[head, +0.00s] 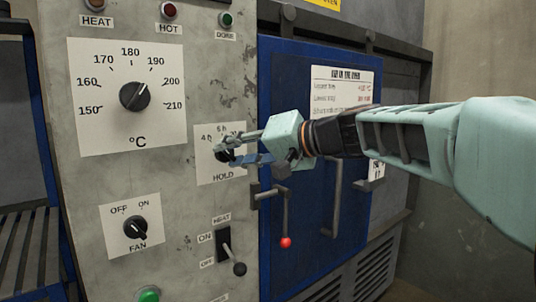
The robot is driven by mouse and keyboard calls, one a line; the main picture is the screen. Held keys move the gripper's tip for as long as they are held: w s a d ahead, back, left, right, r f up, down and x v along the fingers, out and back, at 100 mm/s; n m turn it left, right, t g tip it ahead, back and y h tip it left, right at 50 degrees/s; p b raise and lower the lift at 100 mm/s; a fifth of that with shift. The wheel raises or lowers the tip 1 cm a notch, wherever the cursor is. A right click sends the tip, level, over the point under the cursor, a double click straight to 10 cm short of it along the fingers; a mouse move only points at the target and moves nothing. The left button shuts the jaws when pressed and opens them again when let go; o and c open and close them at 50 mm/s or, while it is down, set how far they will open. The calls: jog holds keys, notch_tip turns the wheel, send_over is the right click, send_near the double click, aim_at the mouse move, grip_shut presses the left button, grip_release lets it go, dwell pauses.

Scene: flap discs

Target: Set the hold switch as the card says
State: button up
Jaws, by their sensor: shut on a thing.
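The hold switch's white plate (208,172), labelled HOLD, is on the grey control panel at its right edge. My gripper (232,152) reaches in from the right and is shut on the dark hold knob (222,156). Its fingers cover most of the knob and part of the scale, so I cannot tell where the pointer stands. A mark starting with 4 shows at the upper left of the scale. The card (341,82) hangs on the blue oven door (290,80); its small print is too blurred to read, and my arm hides its lower part.
A temperature dial (134,96) is at the upper left, with a fan switch (136,228) below it. A heat lever (225,243) is below the hold plate. A door latch with a red-knobbed lever (285,241) and a door handle (333,211) stick out under my arm.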

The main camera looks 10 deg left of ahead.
jog(key=m+y+b, duration=0.1)
jog(key=m+b, duration=0.2)
jog(key=shift+d+f+g+y, duration=0.1)
jog(key=shift+f+g+y, duration=0.2)
jog(key=shift+g+y, duration=0.1)
jog(key=shift+m+y+b, duration=0.8)
jog(key=shift+m+b, duration=0.5)
jog(key=shift+m, duration=0.6)
jog(key=shift+r, duration=0.15)
jog(key=o, duration=1.2)
jog(key=shift+d, duration=0.1)
jog(key=v, duration=1.1)
jog(key=shift+s+d, duration=0.15)
jog(key=shift+d, duration=0.2)
